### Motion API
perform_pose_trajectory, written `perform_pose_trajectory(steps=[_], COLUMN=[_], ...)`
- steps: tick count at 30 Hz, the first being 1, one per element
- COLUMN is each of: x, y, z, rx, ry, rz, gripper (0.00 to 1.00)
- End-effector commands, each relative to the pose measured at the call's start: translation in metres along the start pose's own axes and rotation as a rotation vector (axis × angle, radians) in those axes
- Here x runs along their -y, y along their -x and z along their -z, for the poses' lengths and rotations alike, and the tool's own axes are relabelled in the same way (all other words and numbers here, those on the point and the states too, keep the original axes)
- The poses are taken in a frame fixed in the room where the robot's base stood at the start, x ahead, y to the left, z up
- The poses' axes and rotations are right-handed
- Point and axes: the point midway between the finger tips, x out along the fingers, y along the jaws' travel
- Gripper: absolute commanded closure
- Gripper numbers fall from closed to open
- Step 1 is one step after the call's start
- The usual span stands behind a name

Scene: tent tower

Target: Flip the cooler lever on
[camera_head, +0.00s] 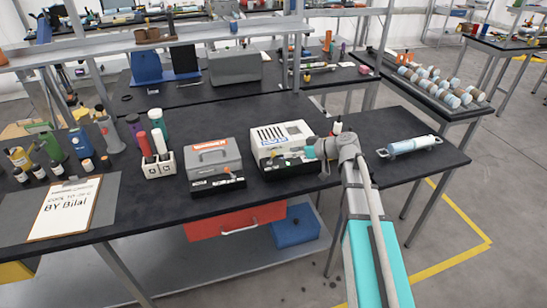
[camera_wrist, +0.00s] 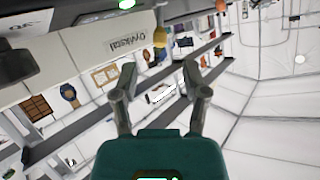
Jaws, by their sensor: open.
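A white machine with dark slots on top, likely the cooler (camera_head: 283,135), stands on the black bench. My gripper (camera_head: 287,154) is at its front right side, its fingers pointing left across the front. In the wrist view my gripper (camera_wrist: 160,75) is open, with nothing between its two fingers. That view is tilted and shows a white panel with printed lettering (camera_wrist: 124,43). A small yellow piece (camera_wrist: 160,44), possibly the lever, sticks out by the panel beyond the fingertips, apart from them. Its on or off position cannot be told.
A grey box with a handle (camera_head: 212,160) stands left of the white machine. A small bottle (camera_head: 337,126) stands close behind my wrist.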

Motion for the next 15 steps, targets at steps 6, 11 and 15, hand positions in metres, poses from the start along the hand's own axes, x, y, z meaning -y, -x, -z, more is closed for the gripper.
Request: perform_pose_trajectory(steps=[6,11,15], x=[-0.001,-0.001,-0.001], y=[-0.034,-0.054,-0.065], z=[-0.002,-0.002,-0.001], rx=[0.001,0.001,0.001], ry=[0.001,0.001,0.0], rz=[0.001,0.0,0.0], gripper=[0.42,0.42,0.42])
